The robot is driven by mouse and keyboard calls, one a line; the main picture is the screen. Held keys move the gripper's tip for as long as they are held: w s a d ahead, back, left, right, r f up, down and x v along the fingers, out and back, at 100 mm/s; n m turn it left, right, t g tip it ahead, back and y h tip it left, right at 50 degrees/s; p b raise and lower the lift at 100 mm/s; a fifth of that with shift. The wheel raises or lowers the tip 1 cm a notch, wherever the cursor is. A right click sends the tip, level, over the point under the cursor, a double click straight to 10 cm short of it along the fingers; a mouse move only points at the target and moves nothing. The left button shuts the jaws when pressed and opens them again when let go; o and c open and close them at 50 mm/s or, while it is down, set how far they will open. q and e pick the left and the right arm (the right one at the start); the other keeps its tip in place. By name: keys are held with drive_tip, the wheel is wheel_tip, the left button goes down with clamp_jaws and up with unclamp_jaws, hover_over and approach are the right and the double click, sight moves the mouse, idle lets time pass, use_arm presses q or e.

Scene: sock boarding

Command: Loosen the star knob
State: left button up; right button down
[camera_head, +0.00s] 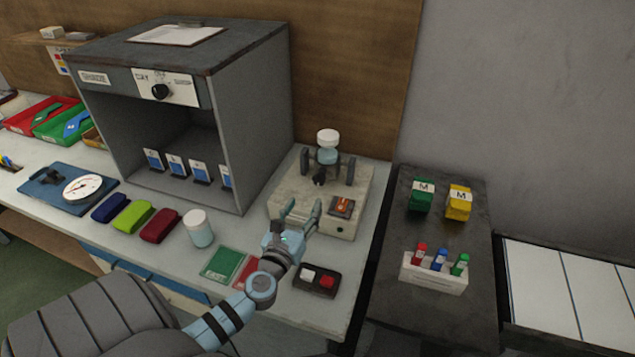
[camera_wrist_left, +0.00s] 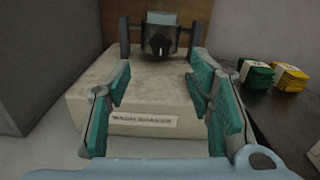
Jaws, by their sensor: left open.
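The star knob (camera_head: 319,181) is a small dark knob at the front of a clamp between two grey posts on a beige block-shaped machine (camera_head: 285,206). In the left wrist view the dark knob (camera_wrist_left: 158,46) sits top centre, its shape unclear. A jar with a white lid (camera_head: 327,140) stands upright in the clamp. My left gripper (camera_head: 301,212) is open and empty, in front of the machine and short of the knob. In the wrist view its teal-padded fingers (camera_wrist_left: 158,92) are spread on either side of the machine's front, not touching the knob. My right gripper is not in view.
An orange rocker switch (camera_head: 342,207) is on the machine's right. A button box (camera_head: 317,279) and green card (camera_head: 223,263) lie near the front edge. A lidded jar (camera_head: 198,228) stands left. A large grey cabinet (camera_head: 258,110) rises left of the machine.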

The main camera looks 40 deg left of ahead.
sight(318, 182)
use_arm(q)
drive_tip(key=x, duration=0.4)
drive_tip(key=b+x, duration=0.1)
drive_tip(key=x, duration=0.4)
drive_tip(key=shift+w+f, duration=0.15)
drive_tip(key=shift+f, duration=0.1)
drive_tip(key=shift+w, duration=0.25)
drive_tip(key=shift+a+r, duration=0.1)
drive_tip(key=shift+r, duration=0.05)
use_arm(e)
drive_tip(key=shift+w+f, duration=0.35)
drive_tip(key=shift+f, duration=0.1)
use_arm(q)
drive_tip(key=shift+s, duration=0.1)
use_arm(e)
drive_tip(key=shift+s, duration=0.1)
use_arm(q)
clamp_jaws()
